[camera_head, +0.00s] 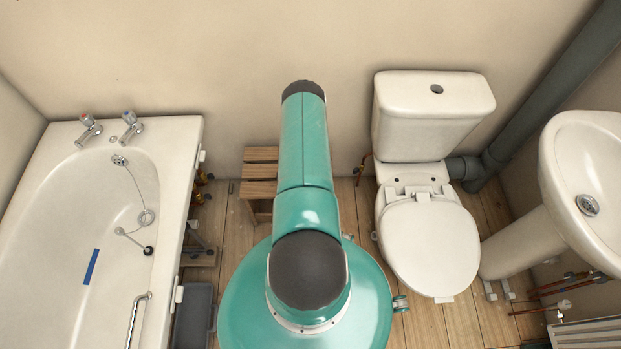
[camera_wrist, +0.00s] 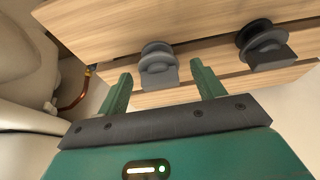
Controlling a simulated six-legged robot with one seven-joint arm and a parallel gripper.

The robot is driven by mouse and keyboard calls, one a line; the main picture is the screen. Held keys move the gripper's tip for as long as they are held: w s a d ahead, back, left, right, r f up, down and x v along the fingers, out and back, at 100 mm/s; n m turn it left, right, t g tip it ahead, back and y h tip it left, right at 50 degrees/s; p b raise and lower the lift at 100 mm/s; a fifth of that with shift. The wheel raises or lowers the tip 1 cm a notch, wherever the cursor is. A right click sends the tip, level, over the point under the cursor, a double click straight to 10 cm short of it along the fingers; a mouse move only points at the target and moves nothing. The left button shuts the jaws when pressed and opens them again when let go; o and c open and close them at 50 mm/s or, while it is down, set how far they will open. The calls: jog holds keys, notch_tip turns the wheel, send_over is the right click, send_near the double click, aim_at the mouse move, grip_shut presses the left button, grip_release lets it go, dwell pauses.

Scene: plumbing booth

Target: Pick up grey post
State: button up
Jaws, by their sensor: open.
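A grey post (camera_wrist: 158,64) with a round flanged top and a blocky lower part shows at a wooden slatted surface in the wrist view. My gripper (camera_wrist: 161,70) is open, with one green finger to the left of the grey post and one to the right. The post appears between the fingertips in the picture; I see no contact, and the depth gap is hard to tell. A second, darker post (camera_wrist: 263,46) is to the right, outside the fingers. In the head view my arm hides the gripper, and neither post can be seen.
A wooden slatted stool (camera_head: 258,186) stands against the back wall, partly behind my arm. A bathtub (camera_head: 60,215) is on the left, and a toilet (camera_head: 432,245) and basin (camera_head: 590,165) are on the right. A grey tray (camera_head: 193,318) lies beside the tub.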

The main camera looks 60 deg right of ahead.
jog(key=shift+w+d+f, duration=0.1)
jog(key=shift+d+f, duration=0.05)
jog(key=shift+f, duration=0.3)
jog(key=shift+c, duration=0.2)
jog(key=c, duration=1)
jog(key=shift+r, duration=0.2)
jog(key=shift+r, duration=0.6)
jog(key=s+a+r, duration=0.2)
jog(key=a+r, duration=0.1)
jog(key=a, duration=0.1)
jog(key=s+a+r, duration=0.3)
jog(key=a+r, duration=0.1)
jog(key=s+a+r, duration=0.2)
jog(key=a+r, duration=0.2)
jog(key=shift+s+r, duration=0.25)
